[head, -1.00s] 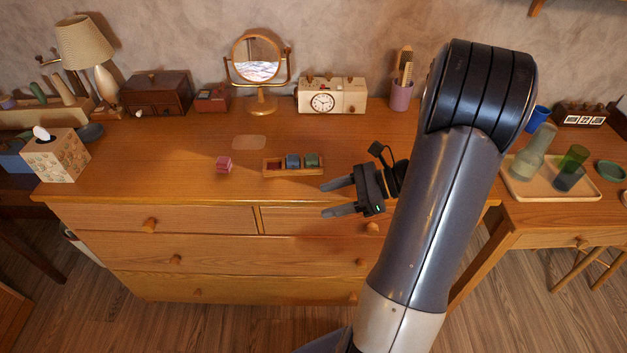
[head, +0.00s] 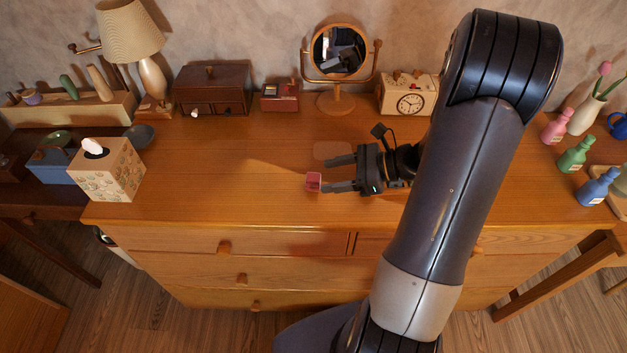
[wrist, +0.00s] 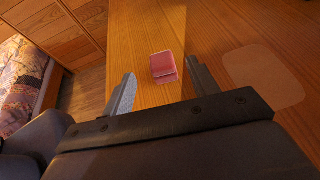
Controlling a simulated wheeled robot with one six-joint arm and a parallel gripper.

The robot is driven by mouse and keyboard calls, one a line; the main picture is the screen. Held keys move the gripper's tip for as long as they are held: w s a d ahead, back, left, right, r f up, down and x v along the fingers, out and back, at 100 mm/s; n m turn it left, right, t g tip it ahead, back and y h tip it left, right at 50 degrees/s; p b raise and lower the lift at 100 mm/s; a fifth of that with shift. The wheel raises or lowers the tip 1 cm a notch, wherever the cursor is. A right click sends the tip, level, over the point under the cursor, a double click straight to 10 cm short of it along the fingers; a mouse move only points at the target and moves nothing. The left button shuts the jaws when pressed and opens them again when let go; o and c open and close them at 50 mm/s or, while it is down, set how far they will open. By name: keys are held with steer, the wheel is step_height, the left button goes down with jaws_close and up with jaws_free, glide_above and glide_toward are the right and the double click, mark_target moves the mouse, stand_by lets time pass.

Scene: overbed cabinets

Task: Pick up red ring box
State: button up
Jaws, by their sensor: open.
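The red ring box (head: 313,182) is a small pinkish-red cube on the dresser top near its front edge. My gripper (head: 342,174) is open and comes from the right, its fingertips just short of the box. In the wrist view the ring box (wrist: 163,67) lies ahead of the gripper (wrist: 160,84), between the lines of the two fingers and closer to the right finger. Nothing is held. I cannot tell whether a finger touches the box.
A pale flat patch (head: 332,150) lies behind the gripper on the dresser top (head: 230,165). A round mirror (head: 338,52), a clock (head: 408,97), a small red-brown box (head: 280,96) and a wooden chest (head: 212,88) stand at the back. A tissue box (head: 107,170) stands left.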

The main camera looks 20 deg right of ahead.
mark_target(314, 177)
steer(key=shift+x, duration=1.85)
steer(key=shift+r, duration=0.1)
steer(key=shift+c, duration=0.4)
steer(key=c, duration=1)
steer(key=shift+o, duration=0.2)
